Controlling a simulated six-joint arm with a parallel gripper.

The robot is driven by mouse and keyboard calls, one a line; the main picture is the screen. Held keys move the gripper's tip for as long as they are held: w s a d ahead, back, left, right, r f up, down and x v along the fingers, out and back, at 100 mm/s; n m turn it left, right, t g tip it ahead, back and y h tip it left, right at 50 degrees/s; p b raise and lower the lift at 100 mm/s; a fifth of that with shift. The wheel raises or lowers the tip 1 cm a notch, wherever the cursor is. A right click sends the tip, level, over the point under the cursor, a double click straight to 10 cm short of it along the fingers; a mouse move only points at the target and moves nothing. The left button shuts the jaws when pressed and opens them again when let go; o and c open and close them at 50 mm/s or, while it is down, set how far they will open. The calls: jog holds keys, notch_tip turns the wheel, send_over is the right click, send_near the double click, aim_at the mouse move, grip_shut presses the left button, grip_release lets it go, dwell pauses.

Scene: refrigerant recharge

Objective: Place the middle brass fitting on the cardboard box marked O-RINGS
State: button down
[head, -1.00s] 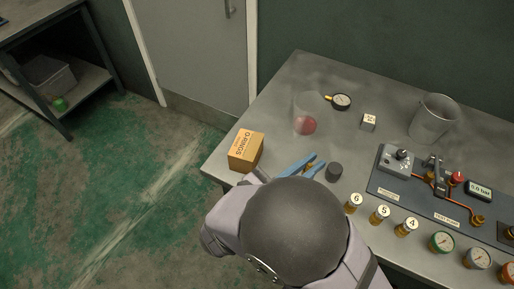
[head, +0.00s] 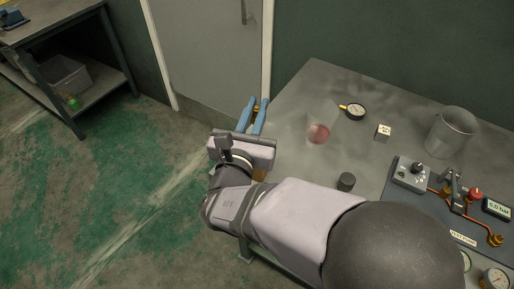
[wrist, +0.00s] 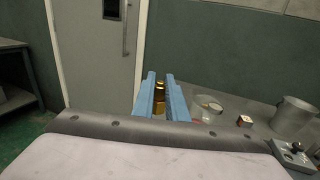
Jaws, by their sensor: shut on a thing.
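My gripper (head: 254,112) has blue fingers and is raised over the table's left edge, in front of the door. It is shut on a brass fitting, which shows between the fingers in the wrist view (wrist: 159,97); only a bit of it shows in the head view. The cardboard box (head: 261,174) is mostly hidden behind my gripper and wrist in the head view. Only a small orange-brown part of it shows, and its O-RINGS marking is hidden. The fitting is held high, apart from the box.
A clear cup with red contents (head: 319,133), a gauge (head: 355,112), a small white cube (head: 383,131), a dark cylinder (head: 346,181) and a metal beaker (head: 450,133) stand on the table. The test pump board (head: 405,200) is at the right. My arm covers the table's front.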

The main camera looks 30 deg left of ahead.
jog(key=shift+f+p, duration=0.4)
jog(key=shift+f, duration=4.55)
jog(key=shift+f, duration=0.1)
jog(key=shift+f, duration=0.15)
jog(key=c, duration=1.8)
grip_release()
jog(key=shift+o, duration=0.2)
jog(key=shift+r, duration=0.25)
jog(key=b+v, duration=0.2)
jog(key=v, duration=1)
